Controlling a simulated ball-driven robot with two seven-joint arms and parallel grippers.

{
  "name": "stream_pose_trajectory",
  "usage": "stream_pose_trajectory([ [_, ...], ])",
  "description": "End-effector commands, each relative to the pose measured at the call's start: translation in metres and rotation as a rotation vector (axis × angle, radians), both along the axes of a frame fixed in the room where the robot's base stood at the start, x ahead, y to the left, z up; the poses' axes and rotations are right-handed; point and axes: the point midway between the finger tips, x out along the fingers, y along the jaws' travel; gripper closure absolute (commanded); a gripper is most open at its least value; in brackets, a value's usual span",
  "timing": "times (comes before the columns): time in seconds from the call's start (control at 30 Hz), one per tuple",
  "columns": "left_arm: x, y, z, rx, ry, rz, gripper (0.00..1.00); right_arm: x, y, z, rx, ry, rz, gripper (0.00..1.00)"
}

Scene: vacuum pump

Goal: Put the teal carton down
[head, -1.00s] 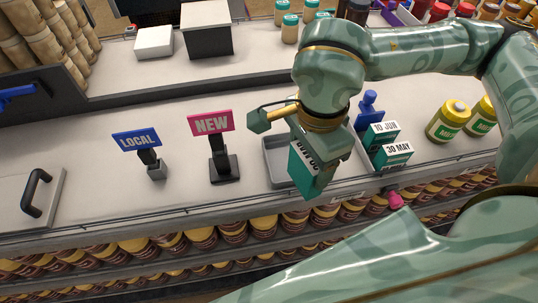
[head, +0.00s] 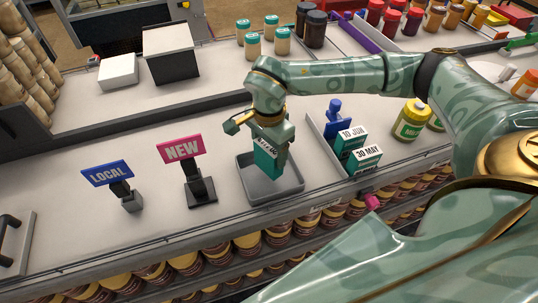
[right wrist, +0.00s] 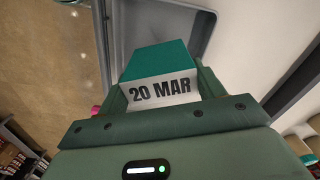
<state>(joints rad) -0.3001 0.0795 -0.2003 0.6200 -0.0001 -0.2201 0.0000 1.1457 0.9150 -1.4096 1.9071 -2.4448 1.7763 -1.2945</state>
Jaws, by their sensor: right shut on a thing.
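The teal carton (head: 268,161) has a white label band and is upright in my right gripper (head: 272,145). The right wrist view shows the same carton (right wrist: 160,75) between the fingers, with its label reading 20 MAR. My right gripper is shut on it. In the head view the carton is over the grey tray (head: 290,192), its lower end within the tray's outline. I cannot tell whether it touches the tray floor. My left gripper is not in view.
Teal cartons labelled 10 JUN (head: 350,142) and 30 MAY (head: 366,157) stand right of the tray. A pink NEW sign (head: 181,149) and a blue LOCAL sign (head: 107,173) stand to its left. Yellow jars (head: 411,120) are farther right.

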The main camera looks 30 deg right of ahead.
Motion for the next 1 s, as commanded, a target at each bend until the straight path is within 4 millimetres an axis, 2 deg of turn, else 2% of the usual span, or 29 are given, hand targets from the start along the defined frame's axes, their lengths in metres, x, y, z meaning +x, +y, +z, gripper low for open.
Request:
stream_pose_trajectory([
  [0.1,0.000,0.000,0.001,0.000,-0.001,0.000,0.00,-0.001,0.000,-0.020,0.000,0.005,0.000,0.54],
  [0.2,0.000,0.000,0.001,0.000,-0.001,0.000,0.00,-0.001,0.000,-0.030,0.001,0.001,0.000,0.54],
  [0.53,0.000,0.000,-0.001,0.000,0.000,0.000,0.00,-0.001,0.000,-0.034,0.000,0.001,-0.001,0.54],
  [0.57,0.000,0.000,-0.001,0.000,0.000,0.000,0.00,-0.001,0.000,-0.033,0.000,0.001,-0.001,0.27],
  [0.6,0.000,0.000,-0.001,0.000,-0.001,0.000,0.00,-0.001,0.000,-0.033,0.000,0.001,-0.001,0.16],
  [0.63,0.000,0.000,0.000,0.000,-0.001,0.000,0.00,-0.001,0.000,-0.033,0.000,0.001,-0.001,0.11],
  [0.9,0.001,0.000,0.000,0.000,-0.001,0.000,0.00,-0.001,0.000,-0.032,0.000,0.000,-0.001,0.11],
  [1.0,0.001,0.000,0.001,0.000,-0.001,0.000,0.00,0.000,0.000,-0.024,0.000,-0.002,0.000,0.11],
])
